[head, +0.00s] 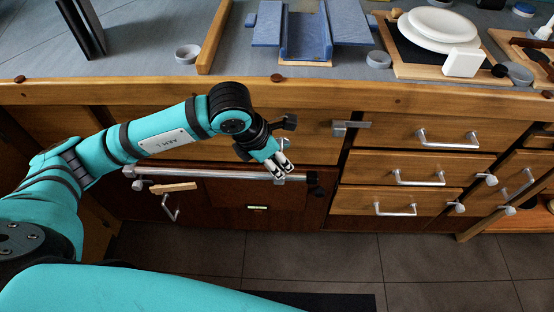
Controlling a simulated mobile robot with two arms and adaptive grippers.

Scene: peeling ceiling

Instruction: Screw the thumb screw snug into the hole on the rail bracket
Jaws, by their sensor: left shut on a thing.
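My left gripper (284,172), white-tipped, reaches down from the left to the metal rail (225,175) along the front of the wooden counter. Its fingers are shut at the right part of the rail. The thumb screw is too small to make out clearly and is largely hidden between the fingers. The rail bracket and its hole cannot be told clearly; a dark fitting (314,179) sits at the rail's right end, just right of the fingertips. My right gripper is not in view.
Drawers with metal handles (448,138) are on the right. A metal latch (350,126) is right of the gripper. A wooden bar (174,187) is below the rail's left part. Plates (440,22) and a blue-grey stand (306,35) stand on the worktop. The tiled floor in front looks mostly clear.

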